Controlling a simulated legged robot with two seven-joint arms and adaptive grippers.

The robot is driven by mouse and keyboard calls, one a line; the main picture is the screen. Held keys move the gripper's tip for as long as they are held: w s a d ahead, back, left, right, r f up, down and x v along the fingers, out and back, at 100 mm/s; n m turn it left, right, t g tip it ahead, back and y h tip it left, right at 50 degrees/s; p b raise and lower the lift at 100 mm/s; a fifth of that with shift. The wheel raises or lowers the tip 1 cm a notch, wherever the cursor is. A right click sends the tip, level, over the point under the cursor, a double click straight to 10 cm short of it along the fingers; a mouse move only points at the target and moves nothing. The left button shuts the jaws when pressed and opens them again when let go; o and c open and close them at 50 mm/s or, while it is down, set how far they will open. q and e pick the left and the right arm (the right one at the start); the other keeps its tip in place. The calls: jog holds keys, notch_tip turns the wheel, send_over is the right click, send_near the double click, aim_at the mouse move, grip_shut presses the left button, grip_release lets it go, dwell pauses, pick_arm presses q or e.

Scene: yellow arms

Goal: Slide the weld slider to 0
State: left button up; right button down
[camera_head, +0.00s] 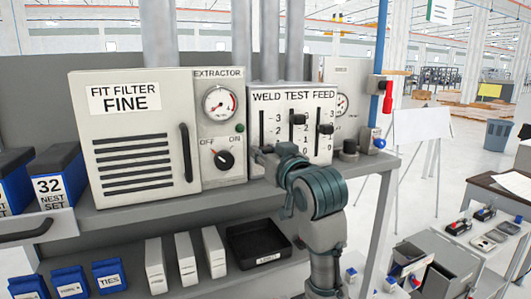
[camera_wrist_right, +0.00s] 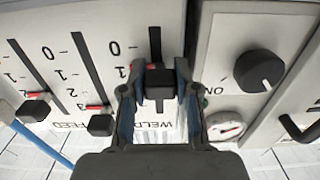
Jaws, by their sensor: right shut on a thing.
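The weld slider (camera_wrist_right: 160,82) is a dark knob on the leftmost vertical slot (camera_head: 261,122) of the panel marked WELD TEST FEED. In the right wrist view the panel appears upside down, with 0 at the top of the slot. The knob sits a little below the 0 mark there, seemingly near 1. My right gripper (camera_wrist_right: 160,92) is shut on this knob, one finger on each side. In the head view my right gripper (camera_head: 264,153) reaches the lower part of the weld slot and hides the knob. My left gripper is not in view.
The test slider (camera_head: 298,119) and feed slider (camera_head: 325,129) stand just right of the weld slot. The extractor box with its dial (camera_head: 224,160) is close on the left. Below the shelf are a black tray (camera_head: 257,245) and white binders (camera_head: 185,260).

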notch_tip(320, 180, down, 3)
jog(key=shift+r+b, duration=0.1)
jog(key=shift+b, duration=0.7)
jog(key=shift+w, duration=0.15)
jog(key=shift+a, duration=0.1)
jog(key=c, duration=1.1)
grip_release()
